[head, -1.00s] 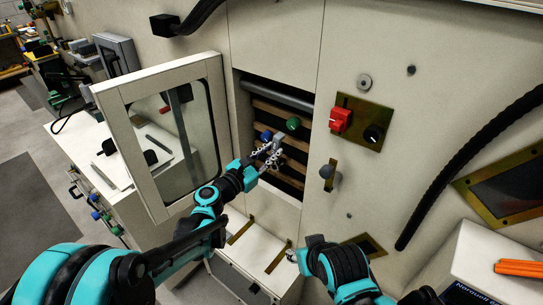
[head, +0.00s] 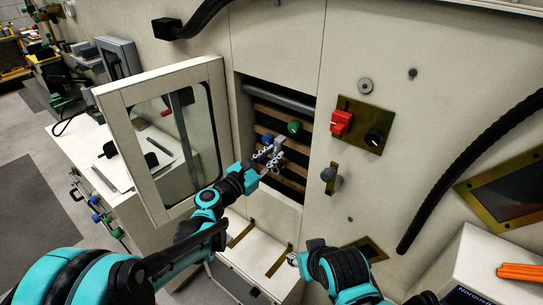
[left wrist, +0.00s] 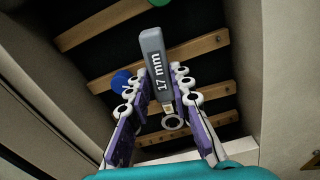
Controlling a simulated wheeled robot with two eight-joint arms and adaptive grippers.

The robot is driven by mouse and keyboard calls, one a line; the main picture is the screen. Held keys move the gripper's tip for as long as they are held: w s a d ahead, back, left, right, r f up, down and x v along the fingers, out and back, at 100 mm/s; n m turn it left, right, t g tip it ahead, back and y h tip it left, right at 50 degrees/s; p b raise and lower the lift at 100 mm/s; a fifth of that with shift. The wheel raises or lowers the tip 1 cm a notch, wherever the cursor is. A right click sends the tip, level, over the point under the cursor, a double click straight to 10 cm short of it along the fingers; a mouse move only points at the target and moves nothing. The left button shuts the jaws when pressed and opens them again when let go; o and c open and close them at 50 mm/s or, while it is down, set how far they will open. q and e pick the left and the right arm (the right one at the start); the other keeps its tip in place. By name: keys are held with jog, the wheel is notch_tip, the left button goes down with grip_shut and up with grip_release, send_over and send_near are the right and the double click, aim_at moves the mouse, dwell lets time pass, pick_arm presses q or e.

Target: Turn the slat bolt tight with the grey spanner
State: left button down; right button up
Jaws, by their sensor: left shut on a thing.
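My left gripper (head: 268,160) reaches into the open hopper bay and is shut on the grey spanner (head: 278,143). In the left wrist view the spanner (left wrist: 153,62) lies between the fingers (left wrist: 160,95), its grey block marked "17 mm" pointing up the picture and a small ring at its near end. Wooden slats (left wrist: 196,48) cross the dark bay behind it. I cannot make out the slat bolt or whether the spanner touches it. My right gripper (head: 293,258) is low, in front of the cabinet; its fingers are too small to read.
A blue knob (head: 267,139) and a green knob (head: 294,127) are in the bay. The glazed door (head: 107,98) stands open on the left. A red switch (head: 340,122) and a grey latch knob (head: 328,174) stick out right of the opening.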

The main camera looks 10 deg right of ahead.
pick_arm(q)
jog(key=shift+d, duration=0.1)
jog(key=shift+w+d, duration=0.35)
jog(key=shift+d, duration=0.05)
jog(key=shift+w+d, duration=0.25)
jog(key=shift+d, duration=0.05)
dwell(1.1)
dwell(0.3)
jog(key=shift+s+d+f+m+b, duration=0.25)
jog(key=shift+s+d+m+b, duration=0.25)
jog(key=shift+m, duration=0.4)
jog(key=shift+s+d+f+m+b, duration=0.15)
jog(key=shift+s+d+f+m, duration=0.2)
jog(key=shift+s+m, duration=0.45)
jog(key=shift+w+r, duration=0.1)
jog(key=shift+w, duration=0.05)
